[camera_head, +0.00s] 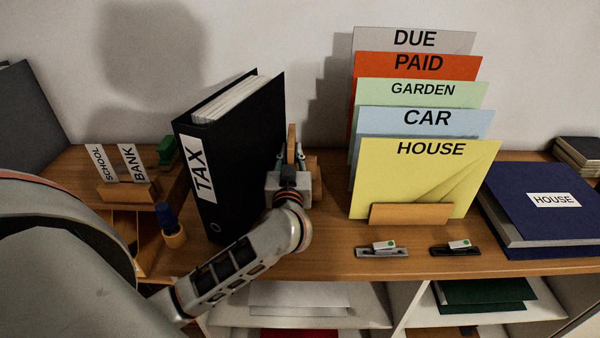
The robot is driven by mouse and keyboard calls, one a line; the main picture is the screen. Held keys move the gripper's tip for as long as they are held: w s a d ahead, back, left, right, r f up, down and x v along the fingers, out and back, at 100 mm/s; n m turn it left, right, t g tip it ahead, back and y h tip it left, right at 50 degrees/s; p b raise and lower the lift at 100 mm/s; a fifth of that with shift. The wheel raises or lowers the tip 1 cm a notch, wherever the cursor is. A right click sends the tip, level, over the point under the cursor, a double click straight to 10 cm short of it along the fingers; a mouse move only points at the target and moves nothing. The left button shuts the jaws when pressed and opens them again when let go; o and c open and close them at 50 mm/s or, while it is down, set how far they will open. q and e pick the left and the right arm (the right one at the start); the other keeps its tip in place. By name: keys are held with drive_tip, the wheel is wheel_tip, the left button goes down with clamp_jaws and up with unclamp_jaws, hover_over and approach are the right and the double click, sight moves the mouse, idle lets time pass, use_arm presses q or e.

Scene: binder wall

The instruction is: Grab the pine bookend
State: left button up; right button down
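The pine bookend (291,137) stands on the wooden shelf top, just right of the black TAX binder (232,143). Its upright plate and part of its base show; the rest is hidden behind my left gripper. My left gripper (291,158) is at the bookend, with its fingers pointing away from me and one on each side of the upright plate. I cannot tell whether the fingers press on the wood or stand just apart from it. The TAX binder stands upright, close to the gripper's left side. My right gripper is not in view.
A rack of labelled folders (409,214) stands to the right, with two clips (382,249) before it. A blue HOUSE binder (545,205) lies at far right. Bare shelf top lies between bookend and folders.

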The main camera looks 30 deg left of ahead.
use_arm(q)
clamp_jaws()
drive_tip(key=shift+r, duration=0.1)
